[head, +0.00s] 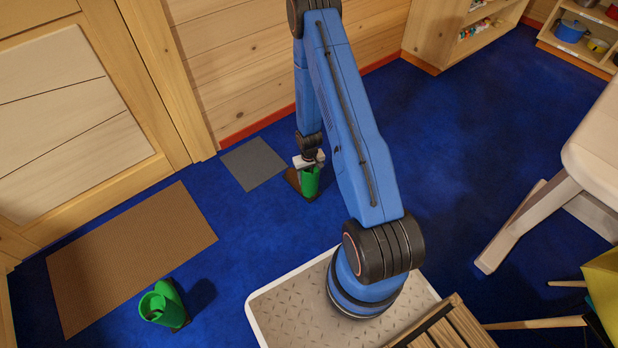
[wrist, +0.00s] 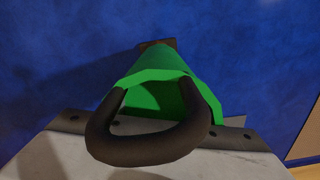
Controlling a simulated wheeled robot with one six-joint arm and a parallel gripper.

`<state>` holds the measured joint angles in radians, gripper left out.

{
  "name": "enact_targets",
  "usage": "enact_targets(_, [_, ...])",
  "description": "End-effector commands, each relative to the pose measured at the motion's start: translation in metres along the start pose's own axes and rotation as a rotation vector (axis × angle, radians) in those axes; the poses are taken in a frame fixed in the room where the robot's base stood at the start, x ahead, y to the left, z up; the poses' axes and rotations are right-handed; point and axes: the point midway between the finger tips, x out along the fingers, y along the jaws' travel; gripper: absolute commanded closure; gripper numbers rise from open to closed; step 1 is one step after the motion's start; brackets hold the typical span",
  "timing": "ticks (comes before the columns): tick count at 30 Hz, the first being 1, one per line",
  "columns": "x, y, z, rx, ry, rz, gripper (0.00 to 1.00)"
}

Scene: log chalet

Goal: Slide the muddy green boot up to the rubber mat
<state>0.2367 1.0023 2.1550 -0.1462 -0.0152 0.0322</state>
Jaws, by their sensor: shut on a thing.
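A green boot with brown at its foot (head: 311,182) stands upright on the blue floor, just right of the small grey mat (head: 253,164). Its brown toe points toward the mat's near right corner; I cannot tell whether they touch. My gripper (head: 309,163) is shut on the top of this boot from above. In the wrist view the green shaft (wrist: 165,72) runs away from me, with a dark loop (wrist: 150,148) in front of its opening. A brown end shows beyond the shaft. The mat cannot be made out in the wrist view.
Another green boot or pair (head: 163,304) stands at the lower left, by a large brown doormat (head: 132,255). A wooden wall with a red baseboard runs behind the grey mat. Open blue floor lies to the right, toward a pale table (head: 596,140).

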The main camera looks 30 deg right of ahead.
Motion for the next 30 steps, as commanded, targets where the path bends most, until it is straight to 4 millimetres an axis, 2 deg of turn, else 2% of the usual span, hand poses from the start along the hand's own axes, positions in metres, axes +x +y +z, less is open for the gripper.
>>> enact_targets(3, [0.0, 0.0, 0.0, 0.0, 0.0, 0.0, 0.84])
enact_targets(4, [0.0, 0.0, 0.0, 0.0, 0.0, 0.0, 0.39])
enact_targets(6, [0.0, 0.0, 0.0, 0.0, 0.0, 0.0, 0.25])
enact_targets(15, [-0.001, 0.0, 0.0, 0.001, 0.0, 0.0, 0.25])
enact_targets(19, [-0.007, 0.0, -0.001, 0.0, 0.002, 0.001, 0.25])
enact_targets(23, [-0.022, 0.0, -0.001, 0.001, 0.003, 0.003, 0.25])
enact_targets(30, [-0.059, 0.0, -0.001, 0.001, 0.003, 0.0, 0.25])
